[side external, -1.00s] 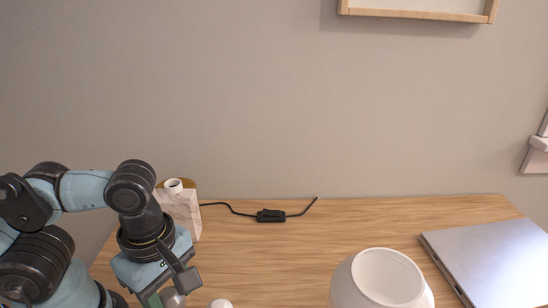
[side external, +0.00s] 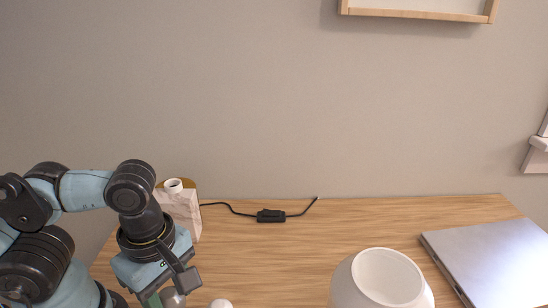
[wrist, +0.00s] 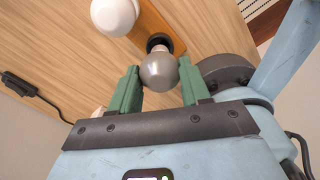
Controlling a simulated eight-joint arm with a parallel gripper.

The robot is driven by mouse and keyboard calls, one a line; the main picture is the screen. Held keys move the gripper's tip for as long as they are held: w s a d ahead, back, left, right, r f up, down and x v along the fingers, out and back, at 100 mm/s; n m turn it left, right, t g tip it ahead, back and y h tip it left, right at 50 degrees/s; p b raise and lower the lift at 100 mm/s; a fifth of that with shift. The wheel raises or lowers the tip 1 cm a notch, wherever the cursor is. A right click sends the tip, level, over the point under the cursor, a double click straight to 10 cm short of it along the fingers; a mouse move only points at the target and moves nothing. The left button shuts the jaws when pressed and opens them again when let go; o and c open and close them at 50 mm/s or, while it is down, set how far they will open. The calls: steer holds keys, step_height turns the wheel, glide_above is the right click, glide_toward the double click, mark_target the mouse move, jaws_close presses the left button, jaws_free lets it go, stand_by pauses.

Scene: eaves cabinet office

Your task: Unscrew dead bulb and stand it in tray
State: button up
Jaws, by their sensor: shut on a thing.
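A grey bulb (wrist: 160,70) sits between the green fingers of my gripper (wrist: 159,65), which is shut on its round glass. In the side view the bulb (side external: 173,298) shows only partly at the bottom edge, beside my gripper (side external: 170,290). In the wrist view its neck end is at a black round holder (wrist: 158,42) on an orange-brown wooden tray (wrist: 150,20). I cannot tell how far it is seated. A white bulb (wrist: 113,14) is beside it and also shows in the side view (side external: 220,304). The marble lamp base (side external: 183,212) has an empty white socket (side external: 173,186).
A white globe shade (side external: 350,290) with an open top stands at the front, right of centre. A closed laptop (side external: 490,262) lies at the right. A black cord switch (side external: 270,216) lies near the wall. The middle of the wooden desk (side external: 290,255) is clear.

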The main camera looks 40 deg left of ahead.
mark_target(171, 290)
steer(key=shift+f, duration=1.35)
steer(key=o, duration=1.1)
steer(key=shift+o, duration=0.2)
steer(key=shift+r, duration=0.1)
steer(key=shift+r, duration=6)
steer(key=shift+w, duration=0.1)
steer(key=shift+w+f, duration=0.15)
steer(key=shift+w, duration=0.05)
steer(key=w+a+f+m+t, duration=0.2)
steer(key=w+a+m+t, duration=0.1)
steer(key=w+m, duration=0.4)
steer(key=w+a+f+m+t, duration=0.2)
steer(key=w+a+m+t, duration=0.2)
steer(key=m, duration=0.9)
steer(key=w+a, duration=0.2)
steer(key=w, duration=0.2)
steer(key=shift+w+m, duration=0.25)
steer(key=shift+m, duration=0.05)
